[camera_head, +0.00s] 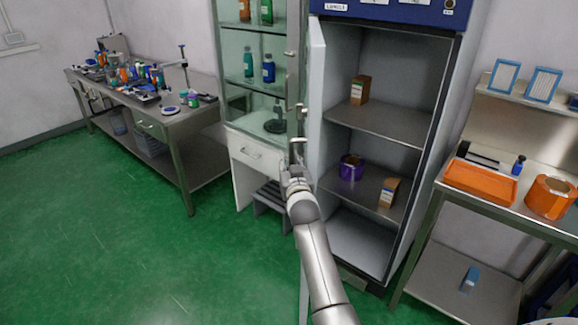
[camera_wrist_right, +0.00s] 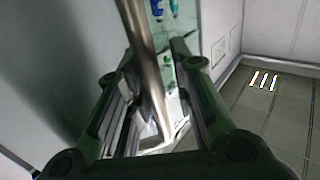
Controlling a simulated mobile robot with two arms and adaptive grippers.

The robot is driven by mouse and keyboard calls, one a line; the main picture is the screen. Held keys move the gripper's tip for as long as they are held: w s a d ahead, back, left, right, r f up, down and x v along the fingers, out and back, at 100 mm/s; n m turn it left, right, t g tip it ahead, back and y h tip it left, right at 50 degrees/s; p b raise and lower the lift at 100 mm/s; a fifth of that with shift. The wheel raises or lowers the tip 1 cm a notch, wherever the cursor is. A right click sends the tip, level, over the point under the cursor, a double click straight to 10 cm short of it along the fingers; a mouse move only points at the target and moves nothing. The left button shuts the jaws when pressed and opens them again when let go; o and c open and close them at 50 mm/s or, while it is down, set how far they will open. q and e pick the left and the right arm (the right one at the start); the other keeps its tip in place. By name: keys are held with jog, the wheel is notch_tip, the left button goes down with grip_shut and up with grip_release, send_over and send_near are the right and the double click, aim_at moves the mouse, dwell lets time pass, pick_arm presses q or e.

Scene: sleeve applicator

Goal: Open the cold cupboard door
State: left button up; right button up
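The cold cupboard (camera_head: 392,45) has a dark blue top panel and stands at centre right. Its pale door (camera_head: 315,105) is swung open on the left side, so the shelves inside show. A metal bar handle (camera_head: 298,122) shows along the door's outer side. My right gripper (camera_head: 297,158) is beside the door at the handle's lower end. In the right wrist view, the metal bar (camera_wrist_right: 146,55) runs between the spread fingers of the right gripper (camera_wrist_right: 155,85); whether they touch it is unclear. My left gripper is not in view.
Inside the cupboard are a brown box (camera_head: 360,90), a purple roll (camera_head: 351,167) and another small box (camera_head: 389,192). A glass-front cabinet (camera_head: 250,100) stands close left of the door. A bench with an orange tray (camera_head: 481,182) stands right. Green floor (camera_head: 120,230) is clear at left.

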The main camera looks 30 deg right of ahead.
jog(key=v, duration=1.2)
jog(key=shift+w, duration=0.1)
jog(key=shift+c, duration=0.5)
jog(key=shift+f, duration=0.25)
jog(key=shift+c, duration=1.1)
jog(key=f+b, duration=0.1)
jog(key=f, duration=0.1)
jog(key=f+m+y+b, duration=0.1)
jog(key=f, duration=0.1)
jog(key=s+f+m+b, duration=0.1)
jog(key=f+b, duration=0.1)
jog(key=shift+s+d+f, duration=0.1)
jog(key=shift+d+f, duration=0.05)
jog(key=shift+f, duration=0.1)
grip_shut()
jog(key=s+d+f+m+b, duration=0.55)
jog(key=f+m, duration=0.25)
jog(key=f, duration=0.2)
jog(key=s+d+f+m+b, duration=0.4)
jog(key=d+f+m+b, duration=0.2)
jog(key=f+m, duration=0.3)
jog(key=w+n, duration=0.1)
jog(key=w, duration=1)
jog(key=shift+w+a+f+p, duration=0.25)
jog(key=shift+w+a+p, duration=0.05)
jog(key=shift+a+p, duration=0.1)
